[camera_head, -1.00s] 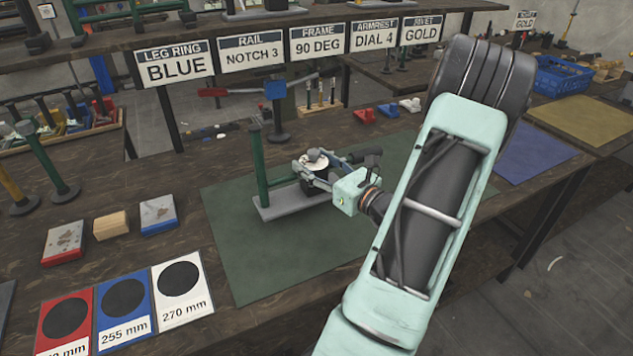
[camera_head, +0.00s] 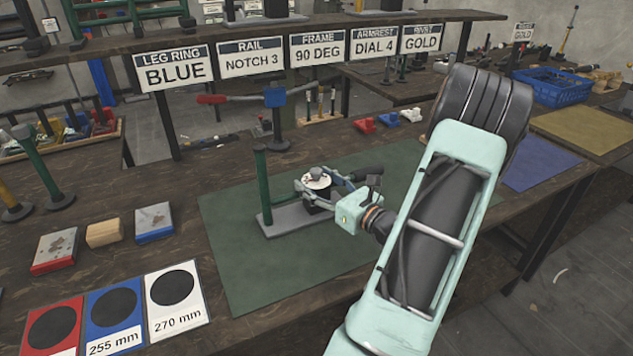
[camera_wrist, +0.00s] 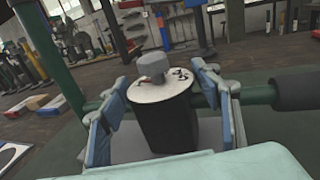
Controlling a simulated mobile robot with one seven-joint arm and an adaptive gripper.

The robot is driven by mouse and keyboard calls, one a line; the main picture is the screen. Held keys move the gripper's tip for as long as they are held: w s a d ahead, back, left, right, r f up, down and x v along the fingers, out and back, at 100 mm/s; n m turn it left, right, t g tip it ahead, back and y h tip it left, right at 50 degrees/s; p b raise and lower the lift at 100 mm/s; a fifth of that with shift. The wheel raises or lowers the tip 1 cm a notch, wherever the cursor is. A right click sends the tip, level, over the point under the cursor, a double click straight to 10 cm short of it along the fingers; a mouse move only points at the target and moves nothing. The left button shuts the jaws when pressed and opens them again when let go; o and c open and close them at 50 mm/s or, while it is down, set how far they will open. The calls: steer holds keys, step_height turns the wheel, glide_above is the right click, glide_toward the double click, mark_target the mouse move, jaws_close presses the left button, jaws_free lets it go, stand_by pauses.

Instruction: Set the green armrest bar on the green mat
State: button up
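The green armrest bar (camera_head: 263,190) has an upright green post, a grey foot plate, a black hub with a white top and grey knob, and a black grip. In the wrist view the black hub (camera_wrist: 162,123) stands upright between the blue finger pads, and a green bar runs right to the black grip. The marks on the white top are too small to read.
Red, blue and white cards (camera_head: 115,310) and several small blocks (camera_head: 104,232) lie left of the mat. A stand with a blue block and red handle (camera_head: 275,97) rises behind it. Small red, blue and white pieces (camera_head: 388,119) lie at the back right. The mat's front is clear.

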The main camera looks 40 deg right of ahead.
steer(key=shift+o, duration=0.8)
steer(key=shift+r, duration=0.2)
steer(key=s, duration=1.2)
steer(key=shift+a+p, duration=0.25)
steer(key=shift+p, duration=0.05)
steer(key=shift+a, duration=0.1)
